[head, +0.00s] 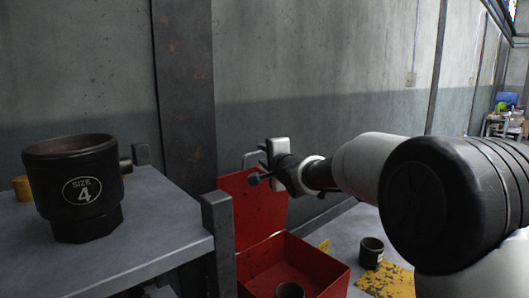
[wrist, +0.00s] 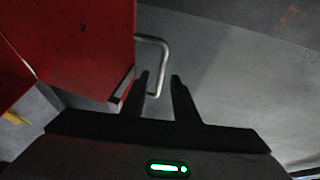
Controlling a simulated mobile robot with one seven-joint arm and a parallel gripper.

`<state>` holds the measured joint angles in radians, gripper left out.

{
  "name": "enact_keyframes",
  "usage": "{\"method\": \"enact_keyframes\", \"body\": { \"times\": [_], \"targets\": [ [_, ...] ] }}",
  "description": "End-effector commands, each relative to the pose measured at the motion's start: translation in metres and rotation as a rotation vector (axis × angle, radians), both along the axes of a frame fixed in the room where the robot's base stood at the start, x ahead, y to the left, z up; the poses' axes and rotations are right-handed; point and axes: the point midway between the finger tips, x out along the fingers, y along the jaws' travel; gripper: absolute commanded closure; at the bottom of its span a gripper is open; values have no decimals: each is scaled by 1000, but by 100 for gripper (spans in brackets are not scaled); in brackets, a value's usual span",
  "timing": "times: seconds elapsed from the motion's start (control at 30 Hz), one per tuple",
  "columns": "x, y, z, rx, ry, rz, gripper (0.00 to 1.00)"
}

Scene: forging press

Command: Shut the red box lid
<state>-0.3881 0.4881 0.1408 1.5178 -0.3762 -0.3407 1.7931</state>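The red box (head: 318,272) stands low in the middle of the head view, open at the top. Its red lid (head: 262,208) stands raised at the back, and fills the upper left of the wrist view (wrist: 85,45). A bent metal handle (wrist: 163,52) sticks out from the lid's edge; it also shows in the head view (head: 249,157). My gripper (head: 260,165) is beside the lid's upper part. In the wrist view my gripper (wrist: 160,77) has its two dark fingers apart, with the handle's near end showing between them. I cannot tell whether they touch it.
A dark "SIZE 4" pot (head: 72,185) stands on a grey table (head: 150,230) at the left. A dark cup (head: 290,291) is inside the box. Another cup (head: 371,250) stands right of the box by a yellow patch (head: 388,280). A wall and post (head: 185,100) rise behind.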

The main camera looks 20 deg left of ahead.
Motion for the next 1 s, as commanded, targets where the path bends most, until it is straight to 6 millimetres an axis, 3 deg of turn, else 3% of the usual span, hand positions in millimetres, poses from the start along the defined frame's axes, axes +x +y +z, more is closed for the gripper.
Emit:
{"method": "enact_keyframes", "body": {
  "times": [0.2,0.5,0.67,1.0],
  "targets": [
    [16,12,-1,1,-1,0,73],
    [17,12,-2,0,0,-1,73],
    [17,12,-2,0,0,-1,98],
    [17,12,-2,0,0,-1,100]
  ]
}}
